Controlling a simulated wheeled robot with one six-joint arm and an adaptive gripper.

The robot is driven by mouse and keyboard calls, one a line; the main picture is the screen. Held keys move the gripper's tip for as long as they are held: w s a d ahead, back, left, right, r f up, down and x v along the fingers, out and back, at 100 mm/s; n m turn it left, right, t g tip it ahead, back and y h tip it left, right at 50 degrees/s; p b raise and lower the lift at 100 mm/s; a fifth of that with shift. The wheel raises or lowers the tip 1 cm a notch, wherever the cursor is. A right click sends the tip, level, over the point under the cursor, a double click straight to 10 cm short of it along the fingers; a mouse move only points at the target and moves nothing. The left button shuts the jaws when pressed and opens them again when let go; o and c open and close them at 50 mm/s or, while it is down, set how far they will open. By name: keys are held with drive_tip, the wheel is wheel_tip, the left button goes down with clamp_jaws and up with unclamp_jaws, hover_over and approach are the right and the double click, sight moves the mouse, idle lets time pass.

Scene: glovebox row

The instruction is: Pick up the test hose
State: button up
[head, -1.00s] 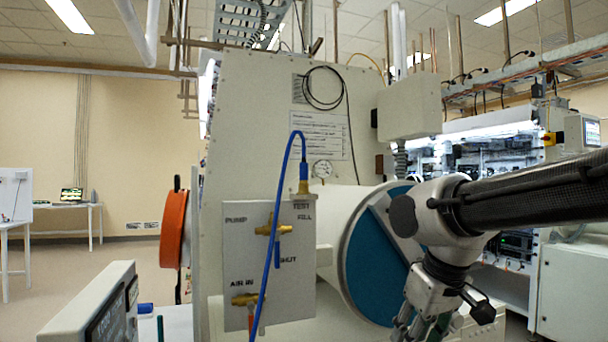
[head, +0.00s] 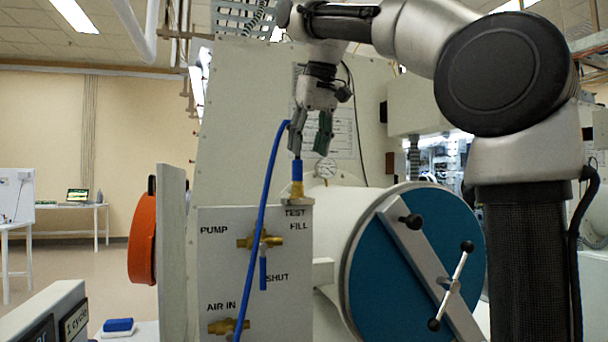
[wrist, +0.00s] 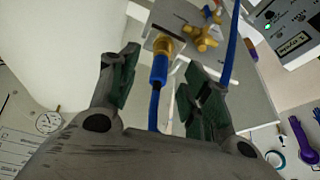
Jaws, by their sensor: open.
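The blue test hose (head: 265,200) rises in front of the valve panel and loops up behind my gripper. Its blue end (head: 296,171) stands upright on the brass TEST fitting (head: 297,190) on top of the panel. My gripper (head: 309,148) points down just above that end, its two dark green fingers apart. In the wrist view the hose end (wrist: 159,68) lies between the open fingers with gaps on both sides, and the brass fitting (wrist: 165,46) is beyond it. The top of the hose loop is partly hidden by my gripper.
The valve panel (head: 215,275) carries brass valves (head: 262,242). A pressure gauge (head: 325,168) sits close behind the fitting. The blue round door (head: 385,270) with its bar and handle is to the right. An orange round cover (head: 143,238) is left of the panel.

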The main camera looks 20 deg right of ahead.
sight(299, 160)
drive_tip(key=shift+w+a+r, duration=0.25)
drive_tip(key=shift+w+a, duration=0.05)
drive_tip(key=shift+w, duration=0.4)
drive_tip(key=x, duration=0.7)
drive_tip(key=shift+w+a, duration=0.1)
drive_tip(key=shift+w, duration=0.2)
drive_tip(key=shift+r, duration=0.1)
clamp_jaws()
